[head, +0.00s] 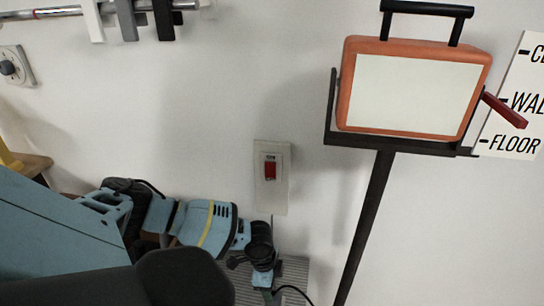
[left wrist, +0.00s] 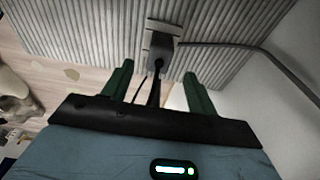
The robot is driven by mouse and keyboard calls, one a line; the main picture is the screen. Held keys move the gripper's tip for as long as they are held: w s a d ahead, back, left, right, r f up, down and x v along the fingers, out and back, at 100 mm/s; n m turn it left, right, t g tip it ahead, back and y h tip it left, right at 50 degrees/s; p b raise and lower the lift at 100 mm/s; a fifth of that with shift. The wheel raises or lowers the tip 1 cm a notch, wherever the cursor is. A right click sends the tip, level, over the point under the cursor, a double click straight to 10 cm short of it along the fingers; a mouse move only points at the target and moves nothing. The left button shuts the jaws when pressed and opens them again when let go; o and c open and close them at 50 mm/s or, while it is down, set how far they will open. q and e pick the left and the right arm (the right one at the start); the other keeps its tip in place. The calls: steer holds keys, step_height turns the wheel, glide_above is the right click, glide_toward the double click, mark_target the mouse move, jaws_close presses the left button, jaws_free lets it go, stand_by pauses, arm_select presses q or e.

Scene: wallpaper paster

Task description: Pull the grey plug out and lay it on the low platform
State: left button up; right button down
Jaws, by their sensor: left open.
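In the left wrist view, the dark grey plug (left wrist: 162,52) sits at a small pale plate on a ribbed grey surface, with a cable running off to the right. My left gripper (left wrist: 157,74) has its two green fingers apart, on either side of the line to the plug. The plug appears beyond the fingertips, and nothing shows held. In the head view my left gripper (head: 267,292) is low at the bottom edge, below the red switch, and hides the plug. I cannot tell which surface is the low platform. My right gripper is not in view.
The ribbed grey surface (head: 296,268) lies beside my left gripper, with a dark cable (head: 293,289) there. A red switch (head: 270,168) is on the wall above. An orange-framed lamp (head: 415,92) stands on a dark pole (head: 366,215) at the right.

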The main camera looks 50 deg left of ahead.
mark_target(273, 294)
arm_select(q)
steer(key=f, duration=0.2)
steer(key=f+b, duration=0.1)
steer(key=f, duration=0.3)
steer(key=shift+w+d+f, duration=0.2)
steer(key=shift+w+d, duration=0.1)
steer(key=shift+d, duration=0.1)
steer(key=shift+d+f+b, duration=0.1)
steer(key=shift+f+b, duration=0.2)
steer(key=shift+f, duration=0.3)
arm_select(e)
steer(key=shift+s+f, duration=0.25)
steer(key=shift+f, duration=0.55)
arm_select(q)
steer(key=c, duration=1.2)
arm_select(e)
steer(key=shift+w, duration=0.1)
